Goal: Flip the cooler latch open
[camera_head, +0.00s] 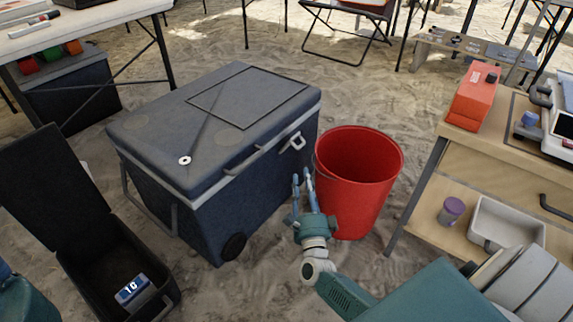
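The dark blue cooler (185,145) stands on the sand left of centre with its lid shut. A small white latch (298,142) sits at the lid seam near the right end of its front side; I cannot tell its exact position. My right gripper (302,177) points up the picture, below the latch and apart from it, in front of the cooler and beside the red bucket. Its two blue fingers are apart with nothing between them. My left gripper is out of view.
A red bucket (365,165) stands close to the right of my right gripper. An open black case (70,235) holding a small device marked 10 (132,290) is at left. A wooden workbench (500,165) with a red box (473,95) is at right.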

